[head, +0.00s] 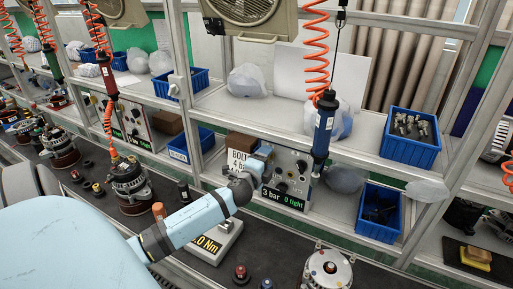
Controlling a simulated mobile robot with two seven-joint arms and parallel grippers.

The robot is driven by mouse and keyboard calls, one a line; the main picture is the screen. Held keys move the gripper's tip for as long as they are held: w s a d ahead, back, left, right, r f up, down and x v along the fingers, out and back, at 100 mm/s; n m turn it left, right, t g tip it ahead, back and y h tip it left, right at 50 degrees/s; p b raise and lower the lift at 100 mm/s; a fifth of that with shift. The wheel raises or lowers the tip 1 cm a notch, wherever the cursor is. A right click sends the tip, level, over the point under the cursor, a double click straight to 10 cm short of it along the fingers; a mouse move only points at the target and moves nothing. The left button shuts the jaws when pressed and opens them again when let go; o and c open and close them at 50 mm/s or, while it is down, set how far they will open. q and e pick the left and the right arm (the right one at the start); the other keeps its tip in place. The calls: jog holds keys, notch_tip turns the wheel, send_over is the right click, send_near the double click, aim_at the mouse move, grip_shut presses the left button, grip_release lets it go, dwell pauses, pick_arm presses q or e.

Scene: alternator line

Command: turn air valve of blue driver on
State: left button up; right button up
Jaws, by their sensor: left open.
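The blue driver (323,133) hangs upright from an orange coiled hose in front of the shelves, right of centre. Behind it to the left is a grey control box (292,164) with dark round knobs and a display reading "3 bar 0 tight". My left arm reaches in from the lower left. My left gripper (265,156) is open at the left side of the box front, beside the knobs. I cannot tell whether it touches anything. The gripper covers part of the box's left side, and I cannot make out the air valve clearly. My right gripper is not in view.
A red driver (107,75) hangs at left. Alternators stand on the dark bench, one at the front (328,270).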

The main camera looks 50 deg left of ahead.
pick_arm(q)
jog(key=b+v, duration=0.2)
jog(key=v, duration=1)
jog(key=shift+s, duration=0.4)
jog(key=shift+d+r, duration=0.1)
jog(key=s+d+f+n+g+h+p, duration=0.1)
jog(key=s+d+f+n+g+h, duration=0.1)
jog(key=d+f, duration=0.5)
jog(key=s+d+f+n+g+h, duration=0.2)
jog(key=s+d+f+n+h, duration=0.2)
jog(key=s+d+f, duration=0.3)
jog(key=s+d+f+n+g+h+p, duration=0.1)
jog(key=s+d+f+n, duration=0.4)
jog(key=d, duration=0.7)
jog(key=shift+d+f+n+g+h+p, duration=0.3)
jog(key=shift+f+g+h, duration=0.3)
jog(key=shift+f+h, duration=0.35)
jog(key=shift+s+a, duration=0.1)
